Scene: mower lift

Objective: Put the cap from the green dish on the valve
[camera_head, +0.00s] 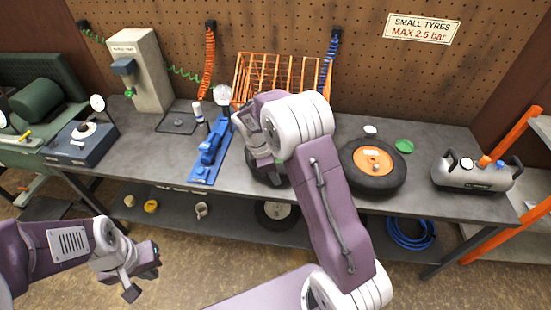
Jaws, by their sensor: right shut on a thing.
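The green dish (404,146) lies at the back right of the bench and looks empty. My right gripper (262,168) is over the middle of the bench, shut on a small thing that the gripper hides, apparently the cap. A dark wheel (268,181) shows partly beneath it. A tyre with an orange hub (373,163) lies flat to the right of my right arm, with small pale details on the hub. I cannot make out a valve clearly. My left gripper (143,283) is open and empty, low in front of the bench.
A white dish (370,130) lies behind the orange-hubbed tyre. A blue tool (210,150) and an orange wire rack (270,75) stand left of and behind my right gripper. A grey air tank (474,174) is at the right end. The bench front (425,200) is clear.

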